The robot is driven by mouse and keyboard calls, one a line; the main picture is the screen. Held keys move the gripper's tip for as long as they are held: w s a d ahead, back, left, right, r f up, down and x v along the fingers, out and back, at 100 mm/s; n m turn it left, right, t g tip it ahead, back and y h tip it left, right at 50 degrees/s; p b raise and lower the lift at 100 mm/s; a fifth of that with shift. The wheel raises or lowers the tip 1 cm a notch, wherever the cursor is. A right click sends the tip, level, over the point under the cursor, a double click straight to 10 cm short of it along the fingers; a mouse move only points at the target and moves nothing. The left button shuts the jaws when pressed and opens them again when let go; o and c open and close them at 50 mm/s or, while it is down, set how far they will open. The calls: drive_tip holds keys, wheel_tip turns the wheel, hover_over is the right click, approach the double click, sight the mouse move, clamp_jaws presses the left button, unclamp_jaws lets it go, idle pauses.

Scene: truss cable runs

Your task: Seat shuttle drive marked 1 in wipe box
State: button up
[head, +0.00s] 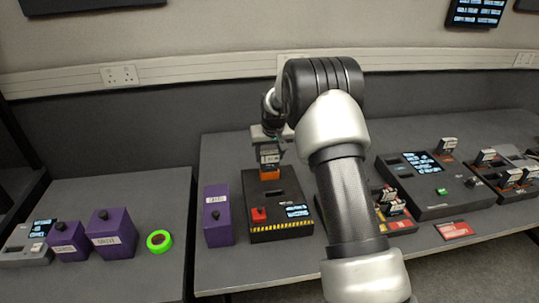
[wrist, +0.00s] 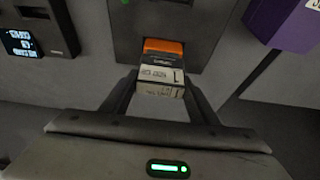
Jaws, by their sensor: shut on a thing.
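My gripper (head: 269,150) is shut on a shuttle drive (head: 270,172) with an orange end and a pale label. In the wrist view the drive (wrist: 161,80) sits between both fingers of my gripper (wrist: 160,92), and its label shows a 1. Its orange end points away from my gripper, toward the wipe box. The wipe box (head: 289,225) is dark, with a red button, a small lit display and a yellow-black striped front edge. The drive is over its rear part. In the wrist view the wipe box (wrist: 205,28) fills the top middle. I cannot tell whether the orange end touches it.
A purple box (head: 217,218) stands close left of the wipe box; it shows at the wrist view's upper right (wrist: 285,22). A larger dark dock (head: 432,190) with drives stands right. A green tape roll (head: 159,240) lies on the left table. My arm hides the middle bench.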

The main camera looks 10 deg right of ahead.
drive_tip(key=shift+f+b, duration=0.9)
drive_tip(key=shift+f, duration=0.25)
idle(0.4)
idle(0.4)
drive_tip(key=o, duration=2.1)
drive_tip(key=shift+r+p, duration=1.9)
drive_tip(key=shift+r, duration=1.85)
